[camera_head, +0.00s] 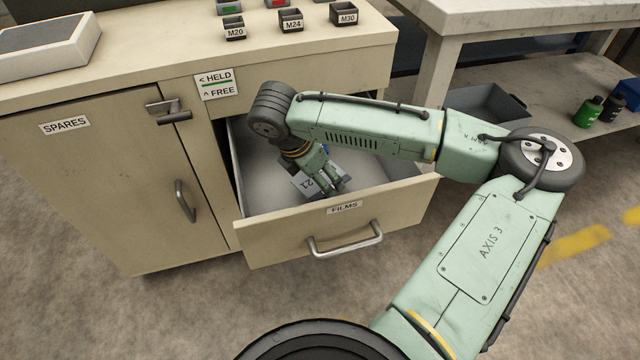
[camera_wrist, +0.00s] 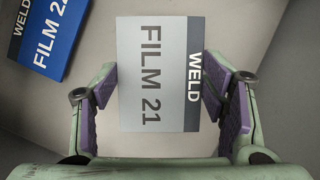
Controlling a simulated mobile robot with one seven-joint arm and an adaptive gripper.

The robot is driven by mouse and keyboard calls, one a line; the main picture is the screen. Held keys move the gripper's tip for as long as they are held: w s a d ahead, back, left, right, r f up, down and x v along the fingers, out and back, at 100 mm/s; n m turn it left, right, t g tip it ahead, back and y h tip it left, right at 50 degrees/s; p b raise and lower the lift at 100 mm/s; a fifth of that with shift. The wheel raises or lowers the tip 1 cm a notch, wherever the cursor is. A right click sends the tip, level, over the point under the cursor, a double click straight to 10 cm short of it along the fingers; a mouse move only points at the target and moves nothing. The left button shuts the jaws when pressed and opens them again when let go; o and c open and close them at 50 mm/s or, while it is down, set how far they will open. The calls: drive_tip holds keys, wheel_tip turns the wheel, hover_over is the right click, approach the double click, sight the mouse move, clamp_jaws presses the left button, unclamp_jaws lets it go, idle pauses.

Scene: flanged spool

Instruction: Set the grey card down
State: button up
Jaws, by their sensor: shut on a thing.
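The grey card (camera_wrist: 155,75) is marked FILM 21, with a darker WELD band along its right side in the wrist view. It also shows partly in the head view (camera_head: 304,185), inside the open drawer (camera_head: 290,240) labelled FILMS. My gripper (camera_wrist: 160,82) is shut on the card, with one purple-padded finger at each side edge. In the head view my gripper (camera_head: 338,184) points down into the drawer and hides part of the card. I cannot tell whether the card touches the drawer floor.
A blue card (camera_wrist: 52,30) marked FILM 22 lies at the upper left in the wrist view, apart from the grey card. The drawer walls surround my gripper. A lever (camera_head: 168,110) sits beside a HELD/FREE sign (camera_head: 215,84). Small labelled bins (camera_head: 290,20) stand on the cabinet top.

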sight(320, 189)
drive_tip(key=shift+f, duration=1.55)
drive_tip(key=shift+s+f+b, duration=0.15)
drive_tip(key=shift+f+b, duration=0.2)
drive_tip(key=shift+f, duration=0.2)
drive_tip(key=o, duration=1.2)
drive_tip(key=shift+f, duration=0.1)
drive_tip(key=shift+o, duration=0.2)
drive_tip(key=shift+r, duration=0.3)
drive_tip(key=p+v, duration=0.2)
drive_tip(key=v, duration=1)
drive_tip(key=shift+r, duration=0.35)
